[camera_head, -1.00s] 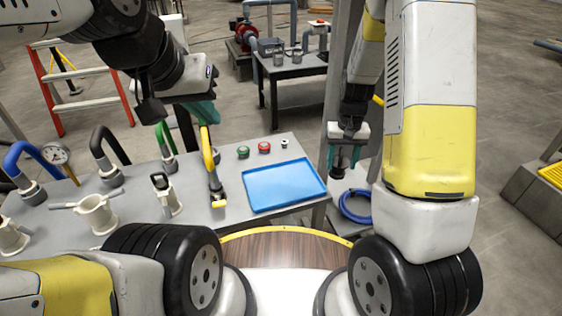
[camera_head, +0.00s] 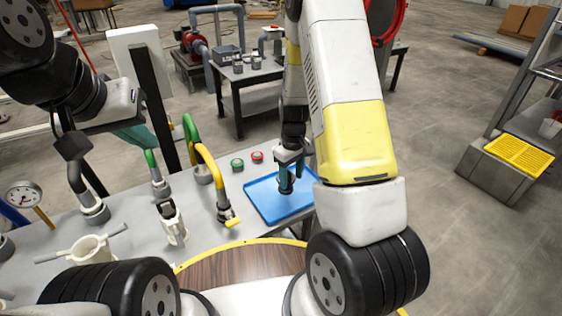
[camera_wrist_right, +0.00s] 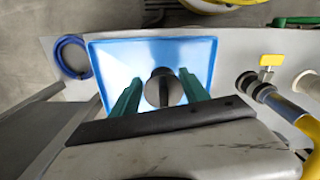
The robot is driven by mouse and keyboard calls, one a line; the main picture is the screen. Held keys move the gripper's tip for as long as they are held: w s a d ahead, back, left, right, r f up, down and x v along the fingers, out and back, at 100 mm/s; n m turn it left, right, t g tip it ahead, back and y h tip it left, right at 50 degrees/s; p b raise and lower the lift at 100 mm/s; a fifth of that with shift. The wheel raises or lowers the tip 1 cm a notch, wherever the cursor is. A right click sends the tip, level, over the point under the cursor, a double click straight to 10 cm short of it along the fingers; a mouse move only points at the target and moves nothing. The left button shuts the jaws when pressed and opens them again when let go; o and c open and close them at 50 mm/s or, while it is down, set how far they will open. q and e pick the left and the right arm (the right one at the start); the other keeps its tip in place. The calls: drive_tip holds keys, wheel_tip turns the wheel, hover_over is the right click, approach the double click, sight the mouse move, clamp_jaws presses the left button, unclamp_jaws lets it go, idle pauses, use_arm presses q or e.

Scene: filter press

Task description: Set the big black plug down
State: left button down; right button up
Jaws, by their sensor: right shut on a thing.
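My right gripper (camera_head: 288,172) is over the right part of the blue tray (camera_head: 262,202). Its green fingers are shut on the black plug (camera_head: 286,187), which shows as a dark round face (camera_wrist_right: 163,86) between the fingers in the right wrist view. The tray (camera_wrist_right: 108,62) lies behind the plug there. I cannot tell whether the plug touches the tray floor. My left gripper (camera_head: 132,138) hangs over the left side of the grey table, partly hidden by its own arm; a teal finger shows, but its opening does not.
Green (camera_head: 237,164) and red (camera_head: 257,156) caps sit behind the tray. A yellow-handled hose end (camera_head: 222,195) stands left of it, with white fittings (camera_head: 172,222) further left. A blue hose coil (camera_wrist_right: 72,57) lies beyond the tray's far side. The tray's left part looks clear.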

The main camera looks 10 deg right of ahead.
sight(292, 179)
drive_tip(key=shift+w+d, duration=0.8)
drive_tip(key=shift+w, duration=0.25)
drive_tip(key=shift+w+d, duration=0.1)
drive_tip(key=shift+w, duration=0.25)
drive_tip(key=shift+a+f, duration=0.2)
drive_tip(key=shift+f, duration=0.7)
drive_tip(key=shift+a+f, duration=0.2)
drive_tip(key=shift+f, duration=0.65)
drive_tip(key=shift+f, duration=0.15)
drive_tip(key=o, duration=1.5)
drive_tip(key=shift+f, duration=0.1)
